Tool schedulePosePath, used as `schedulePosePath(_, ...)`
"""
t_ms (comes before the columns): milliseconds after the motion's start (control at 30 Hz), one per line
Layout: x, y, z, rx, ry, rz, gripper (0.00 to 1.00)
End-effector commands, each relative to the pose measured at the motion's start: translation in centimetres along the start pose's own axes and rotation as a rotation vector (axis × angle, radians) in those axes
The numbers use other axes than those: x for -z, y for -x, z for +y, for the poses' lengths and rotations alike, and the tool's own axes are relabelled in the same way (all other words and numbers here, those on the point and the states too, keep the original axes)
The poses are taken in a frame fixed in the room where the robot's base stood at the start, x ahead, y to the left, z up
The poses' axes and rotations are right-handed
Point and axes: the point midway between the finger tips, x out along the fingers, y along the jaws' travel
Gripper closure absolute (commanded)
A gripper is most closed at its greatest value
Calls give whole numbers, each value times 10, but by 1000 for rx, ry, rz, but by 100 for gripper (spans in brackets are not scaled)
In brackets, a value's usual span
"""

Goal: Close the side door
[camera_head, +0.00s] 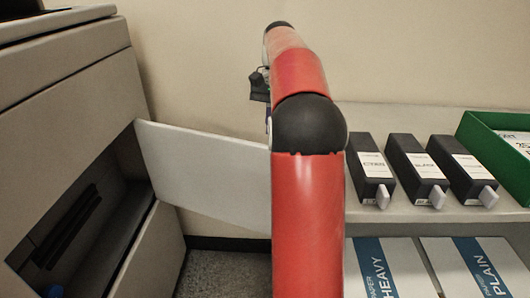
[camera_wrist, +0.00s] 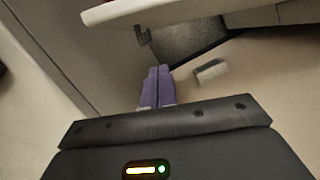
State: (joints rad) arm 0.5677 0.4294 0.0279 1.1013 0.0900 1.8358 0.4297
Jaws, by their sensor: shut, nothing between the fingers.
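The side door (camera_head: 205,175) is a pale flat panel standing open from the side of the grey machine (camera_head: 75,110). It sticks out to the right, and its right end passes behind my red arm. The opening (camera_head: 85,225) behind it is dark inside. In the wrist view, a pale panel edge (camera_wrist: 165,10), which looks like the door, crosses the top beyond my gripper. My gripper (camera_wrist: 158,70) shows there with its two purple fingers shut together and empty. They look apart from the panel, though the depth is hard to judge. In the head view my arm hides the fingers.
A shelf (camera_head: 450,213) at right holds three dark cartridge boxes (camera_head: 415,165) and a green tray (camera_head: 500,145). Paper packs (camera_head: 390,270) lie below. Grey floor (camera_head: 225,275) shows below the door.

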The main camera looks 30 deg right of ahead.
Motion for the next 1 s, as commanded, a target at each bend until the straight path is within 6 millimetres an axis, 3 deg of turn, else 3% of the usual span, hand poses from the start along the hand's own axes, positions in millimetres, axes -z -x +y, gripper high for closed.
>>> schedulePosePath(33, 0, -16, 1, -1, 0, -2, 100)
schedulePosePath(233, 0, -56, 0, -1, 0, -2, 100)
schedulePosePath(500, -34, -62, 0, 0, 1, 1, 100)
schedulePosePath(1000, -40, -63, 0, 0, -1, 1, 100)
